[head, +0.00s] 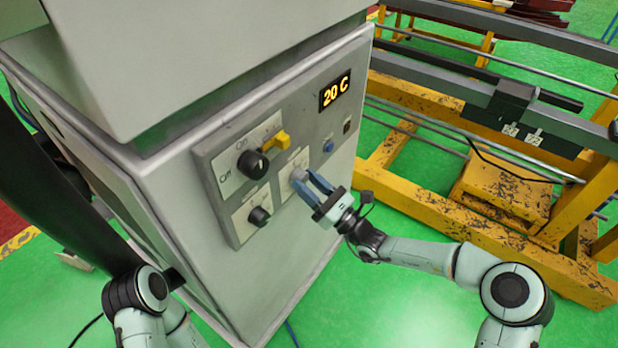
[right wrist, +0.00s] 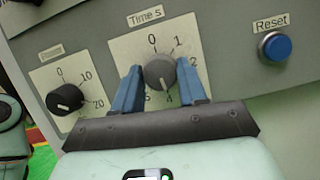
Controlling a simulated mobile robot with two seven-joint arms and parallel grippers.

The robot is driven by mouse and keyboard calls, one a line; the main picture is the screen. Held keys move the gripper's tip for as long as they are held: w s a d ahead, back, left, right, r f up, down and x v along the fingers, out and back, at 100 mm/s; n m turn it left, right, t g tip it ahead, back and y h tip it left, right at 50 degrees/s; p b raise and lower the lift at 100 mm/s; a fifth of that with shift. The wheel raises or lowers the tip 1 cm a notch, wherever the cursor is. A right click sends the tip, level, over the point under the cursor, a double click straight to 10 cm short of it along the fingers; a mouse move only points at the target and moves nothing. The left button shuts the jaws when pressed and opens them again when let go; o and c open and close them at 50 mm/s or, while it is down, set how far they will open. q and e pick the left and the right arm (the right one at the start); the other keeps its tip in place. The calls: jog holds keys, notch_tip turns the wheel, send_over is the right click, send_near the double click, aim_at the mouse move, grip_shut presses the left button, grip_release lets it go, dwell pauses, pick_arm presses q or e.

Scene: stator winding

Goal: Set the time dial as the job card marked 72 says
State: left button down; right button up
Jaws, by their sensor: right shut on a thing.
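The time dial (right wrist: 159,72) is a grey round knob on a pale plate labelled "Time s" in the right wrist view. A pale mark near its lower edge seems to point toward the 4; the 3 is hidden. My right gripper (right wrist: 160,80) is shut on the dial, one blue finger on each side. In the head view the right gripper (head: 310,184) reaches the cabinet panel from the right and partly hides the dial (head: 297,174). My left arm shows at the lower left, but its gripper is not in view. No card marked 72 can be read.
The panel has a black knob (head: 253,163), a yellow switch handle (head: 277,141), a smaller black knob (head: 259,216) and a blue Reset button (right wrist: 275,45). A display (head: 336,92) reads 20 C. Small white cards (head: 522,133), unreadable, sit on the yellow-framed machine at right.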

jog(key=shift+m+t+p, duration=0.3)
jog(key=shift+m+p, duration=0.05)
jog(key=shift+m, duration=0.65)
jog(key=o, duration=1.1)
jog(key=shift+c, duration=0.2)
jog(key=v, duration=1.3)
jog(key=shift+s+b, duration=0.3)
jog(key=shift+b, duration=0.05)
jog(key=shift+d+r, duration=0.1)
